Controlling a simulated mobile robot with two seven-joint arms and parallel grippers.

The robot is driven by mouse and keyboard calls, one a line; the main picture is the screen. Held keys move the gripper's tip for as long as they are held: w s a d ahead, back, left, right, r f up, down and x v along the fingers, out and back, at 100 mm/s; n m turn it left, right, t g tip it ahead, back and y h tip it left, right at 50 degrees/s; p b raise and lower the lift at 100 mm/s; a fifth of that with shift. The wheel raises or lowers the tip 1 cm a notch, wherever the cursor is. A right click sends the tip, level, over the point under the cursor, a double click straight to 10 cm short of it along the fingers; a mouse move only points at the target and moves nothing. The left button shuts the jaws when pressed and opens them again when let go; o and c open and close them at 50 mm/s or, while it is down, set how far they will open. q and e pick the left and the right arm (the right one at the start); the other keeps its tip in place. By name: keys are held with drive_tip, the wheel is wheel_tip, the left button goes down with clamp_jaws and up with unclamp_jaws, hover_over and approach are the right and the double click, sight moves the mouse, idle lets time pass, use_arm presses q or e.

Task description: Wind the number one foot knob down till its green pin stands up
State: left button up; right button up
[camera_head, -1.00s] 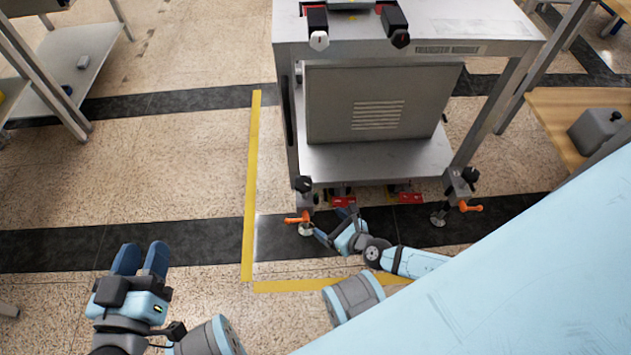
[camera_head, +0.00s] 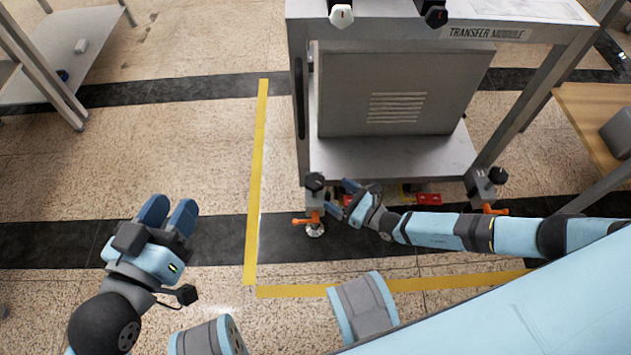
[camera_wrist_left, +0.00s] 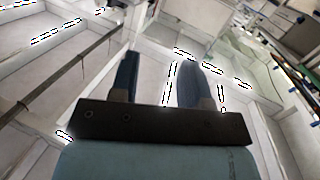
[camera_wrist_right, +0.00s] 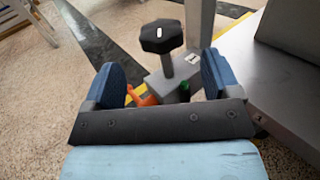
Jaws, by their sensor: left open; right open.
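The black foot knob (camera_head: 314,182) tops the near left foot of the transfer module. In the right wrist view the knob (camera_wrist_right: 161,37) has a white mark and stands on a stem above a grey bracket, beyond my fingertips. A green piece (camera_wrist_right: 185,90) shows low beside the bracket; I cannot tell whether it is the pin standing up. An orange lever (camera_wrist_right: 140,95) is beside it. My right gripper (camera_head: 341,198) is open, just right of the knob and apart from it. My left gripper (camera_head: 170,207) is open and empty, away to the left.
The transfer module (camera_head: 390,90) stands above the foot, with a lower shelf (camera_head: 390,155). A second foot knob (camera_head: 498,175) is at its right leg. Red parts (camera_head: 428,198) lie beneath. Yellow tape (camera_head: 256,180) marks the floor, which is clear to the left.

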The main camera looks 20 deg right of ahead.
sight(315, 180)
drive_tip(key=b+x, duration=0.1)
drive_tip(key=x, duration=0.6)
drive_tip(key=shift+w+a+b, duration=0.2)
drive_tip(key=shift+w+b, duration=0.05)
drive_tip(key=shift+b, duration=0.1)
use_arm(q)
drive_tip(key=shift+w+a+r+m+t, duration=0.15)
drive_tip(key=shift+w+a+m+t, duration=0.2)
drive_tip(key=shift+w+m, duration=0.3)
use_arm(e)
drive_tip(key=shift+w+a, duration=0.25)
drive_tip(key=shift+w, duration=0.1)
drive_tip(key=c, duration=0.9)
drive_tip(key=shift+m+t+h, duration=0.4)
drive_tip(key=shift+m+h, duration=0.2)
drive_tip(key=shift+c, duration=0.2)
use_arm(q)
drive_tip(key=shift+s+d, duration=0.1)
drive_tip(key=shift+s, duration=0.05)
use_arm(e)
drive_tip(key=shift+t+h, duration=0.3)
drive_tip(key=shift+h, duration=0.1)
